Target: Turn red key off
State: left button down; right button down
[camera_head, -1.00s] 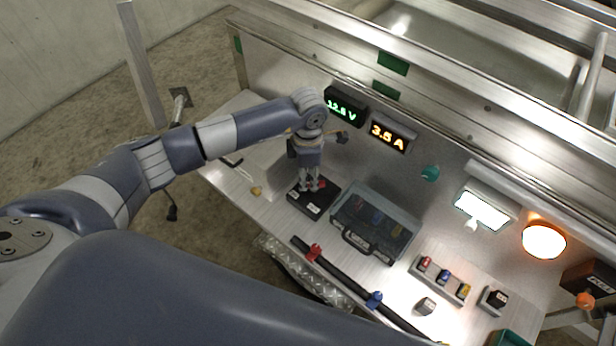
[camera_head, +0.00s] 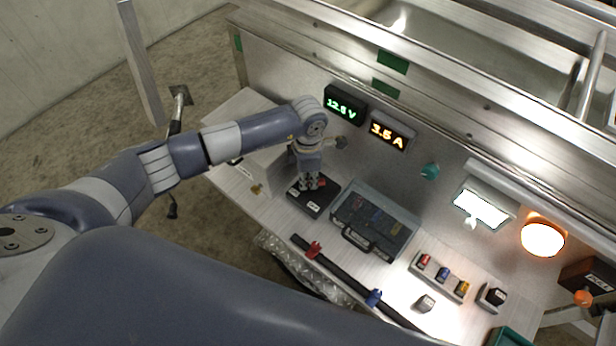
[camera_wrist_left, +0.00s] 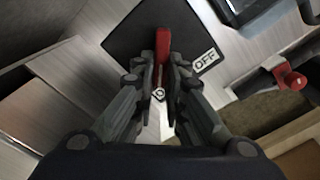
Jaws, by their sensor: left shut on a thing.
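The red key (camera_wrist_left: 163,45) sits on a black switch plate (camera_wrist_left: 125,42) and shows between my left fingers in the left wrist view. A white OFF label (camera_wrist_left: 205,61) lies to the right of the key; another label is mostly hidden by my fingers. In the head view my left gripper (camera_head: 309,183) points down onto the black plate (camera_head: 302,201), and a bit of the red key (camera_head: 322,183) shows beside the fingers. My left gripper (camera_wrist_left: 164,80) is shut on the red key. My right gripper is not in view.
A grey clear-lidded case (camera_head: 400,232) stands just right of the switch plate. A black bar with red (camera_head: 313,250) and blue (camera_head: 374,298) clamps runs along the front edge. Lit displays (camera_head: 344,104) are on the back wall. Small blocks and a lamp (camera_head: 543,238) are further right.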

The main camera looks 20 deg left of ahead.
pick_arm(q)
jog(key=shift+n, duration=0.3)
jog(key=n, duration=0.3)
jog(key=n+b, duration=0.1)
jog(key=shift+s+d+n, duration=0.25)
jog(key=shift+s+n, duration=0.05)
jog(key=n, duration=0.5)
jog(key=shift+s+d+b, duration=0.15)
jog(key=shift+d+b, duration=0.2)
jog(key=n, duration=0.4)
jog(key=shift+d, duration=0.25)
jog(key=shift+d+n, duration=0.25)
jog(key=shift+n, duration=1.55)
jog(key=c, duration=1.6)
grip_release()
jog(key=shift+c, duration=0.2)
